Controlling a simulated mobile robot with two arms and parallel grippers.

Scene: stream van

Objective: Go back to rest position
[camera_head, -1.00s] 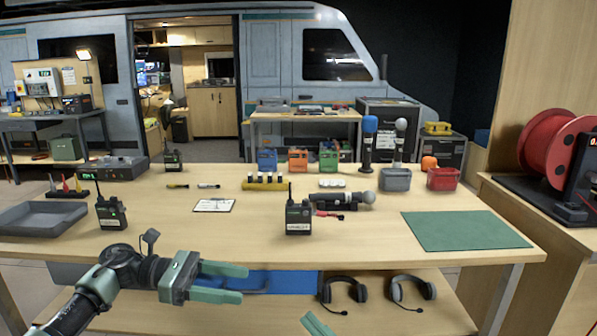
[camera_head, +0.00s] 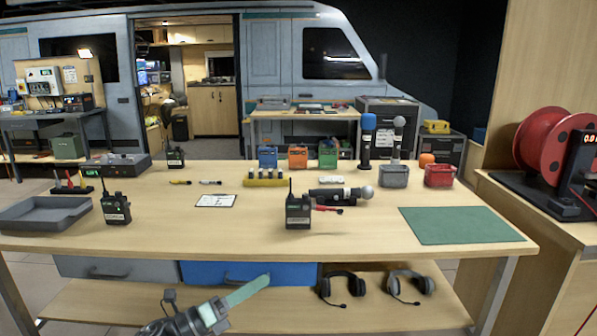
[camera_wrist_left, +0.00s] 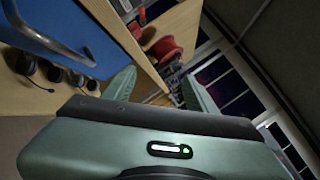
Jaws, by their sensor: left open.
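My left gripper (camera_head: 244,293) is low at the bottom of the head view, in front of the table (camera_head: 370,228) and below its top, near the blue drawer (camera_head: 250,273). One green finger shows clearly there, pointing up and right. In the left wrist view, the two fingers of the left gripper (camera_wrist_left: 160,88) are spread apart with nothing between them. The blue drawer front (camera_wrist_left: 70,25) and the headsets (camera_wrist_left: 50,70) are at the left of that view. My right gripper is not in view.
Two headsets (camera_head: 342,286) (camera_head: 408,283) are under the tabletop. A red cable reel (camera_head: 540,137) stands at the right.

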